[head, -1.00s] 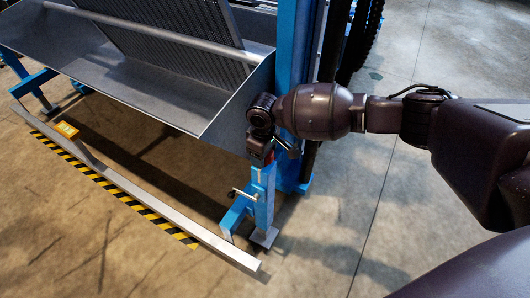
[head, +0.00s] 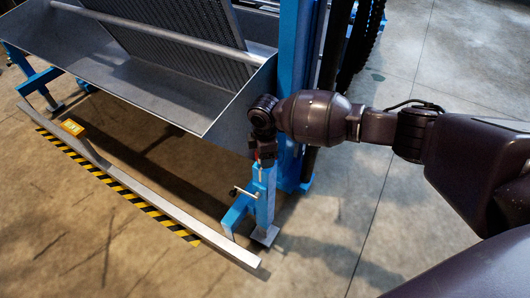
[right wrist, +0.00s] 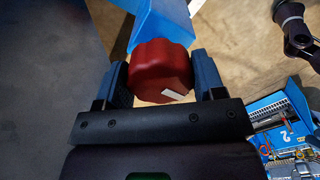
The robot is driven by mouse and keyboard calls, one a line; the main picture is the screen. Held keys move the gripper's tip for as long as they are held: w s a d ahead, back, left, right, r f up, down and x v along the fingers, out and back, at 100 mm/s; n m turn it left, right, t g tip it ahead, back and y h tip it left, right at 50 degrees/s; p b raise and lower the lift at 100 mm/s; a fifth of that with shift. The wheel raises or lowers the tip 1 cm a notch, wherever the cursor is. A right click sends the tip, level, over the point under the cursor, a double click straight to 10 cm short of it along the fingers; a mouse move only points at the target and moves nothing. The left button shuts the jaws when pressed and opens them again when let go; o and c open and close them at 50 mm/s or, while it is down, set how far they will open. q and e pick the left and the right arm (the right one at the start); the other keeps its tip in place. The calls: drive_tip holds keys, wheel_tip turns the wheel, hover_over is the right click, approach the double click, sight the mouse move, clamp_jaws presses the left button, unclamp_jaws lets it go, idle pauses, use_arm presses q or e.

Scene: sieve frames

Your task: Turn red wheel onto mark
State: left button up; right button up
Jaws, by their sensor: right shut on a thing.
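The red wheel (right wrist: 158,66) is a lobed knob with a white stripe on its lower right side in the right wrist view. My right gripper (right wrist: 160,70) is shut on it, one blue-grey finger on each side. A blue bracket (right wrist: 162,22) lies just beyond the wheel. In the head view my right wrist (head: 264,135) hangs above a blue post (head: 263,198) at the right end of the metal trough, and the wheel is mostly hidden there. I cannot make out a separate mark beside the wheel. My left gripper is not in view.
The grey trough (head: 150,92) is left of my right wrist, with a perforated screen (head: 190,32) above it. A blue upright (head: 294,90) stands close behind. A metal rail (head: 160,200) and striped tape (head: 120,190) run along the floor. The floor at right is open.

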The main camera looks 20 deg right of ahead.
drive_tip(key=shift+f+n, duration=0.1)
drive_tip(key=shift+n, duration=0.2)
drive_tip(key=o, duration=0.9)
drive_tip(key=shift+r, duration=0.45)
wheel_tip(320, 180, up, 9)
drive_tip(key=p, duration=0.2)
drive_tip(key=shift+r+p, duration=0.15)
drive_tip(key=shift+p, duration=0.25)
drive_tip(key=shift+r, duration=0.4)
